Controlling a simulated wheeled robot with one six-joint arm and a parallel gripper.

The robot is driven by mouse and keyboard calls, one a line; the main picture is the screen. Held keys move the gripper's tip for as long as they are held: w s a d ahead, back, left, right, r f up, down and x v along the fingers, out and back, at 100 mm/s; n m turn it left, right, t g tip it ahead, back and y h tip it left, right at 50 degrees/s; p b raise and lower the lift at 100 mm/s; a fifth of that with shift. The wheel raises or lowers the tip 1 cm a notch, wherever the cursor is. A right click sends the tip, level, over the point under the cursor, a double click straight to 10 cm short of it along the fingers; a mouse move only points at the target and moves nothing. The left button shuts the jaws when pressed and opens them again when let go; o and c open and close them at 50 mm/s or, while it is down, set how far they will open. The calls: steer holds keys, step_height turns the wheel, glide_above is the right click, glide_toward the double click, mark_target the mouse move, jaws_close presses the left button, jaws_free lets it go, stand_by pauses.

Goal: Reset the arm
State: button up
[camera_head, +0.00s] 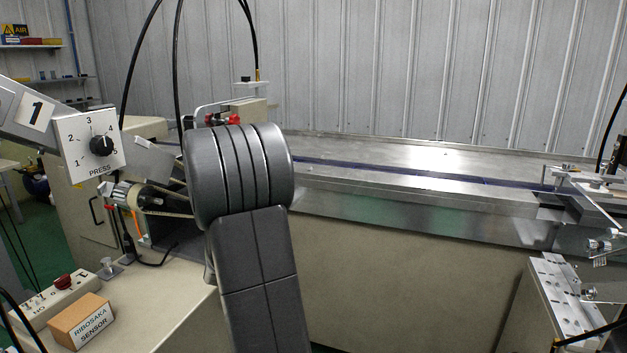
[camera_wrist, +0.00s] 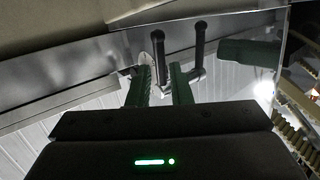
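My arm (camera_head: 245,200) stands in the middle of the head view as a thick grey joint with a link below it. My gripper does not show in the head view. In the wrist view my gripper (camera_wrist: 162,82) has two green ridged fingers with a gap between them, so it looks open. A dark rod (camera_wrist: 160,55) shows in line with the gap, and I cannot tell its distance. I see nothing clearly clamped between the fingers.
A long metal-topped machine (camera_head: 420,190) runs behind my arm. A PRESS knob panel (camera_head: 90,145) is at the left. A RIBOSAKA SENSOR box (camera_head: 82,322) sits lower left. A metal bracket (camera_head: 565,295) juts out at the right. A second dark rod (camera_wrist: 199,45) shows in the wrist view.

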steer(key=x, duration=0.5)
steer(key=shift+w+f, duration=0.1)
steer(key=shift+w, duration=0.1)
steer(key=shift+w+a, duration=0.1)
steer(key=shift+f, duration=0.1)
